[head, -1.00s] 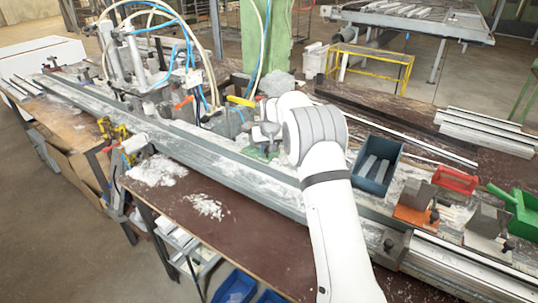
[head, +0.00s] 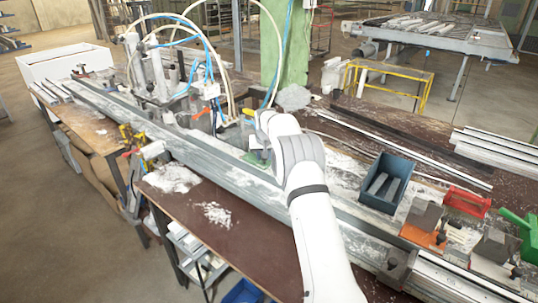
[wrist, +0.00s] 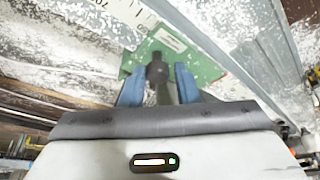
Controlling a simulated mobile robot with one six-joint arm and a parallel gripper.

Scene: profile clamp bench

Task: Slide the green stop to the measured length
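The green stop (wrist: 178,55) is a flat green plate with a pale label and a dark knob (wrist: 157,73) standing on it. It lies beside a white scale strip (wrist: 115,15) with printed figures and along a grey rail. My gripper (wrist: 159,82) has its two blue fingers on either side of the knob, with narrow gaps showing, so it looks open around it. In the head view a bit of the green stop (head: 256,159) shows on the long profile bench (head: 215,152), below my gripper; my arm hides part of it. The exact scale reading is not legible.
A dark blue bin (head: 387,182) with grey pieces stands to the right. Beyond it are an orange-based block (head: 424,224), a red tray (head: 467,201) and a green scoop (head: 520,228). A machine with hoses (head: 150,75) stands at the left. White swarf covers parts of the bench.

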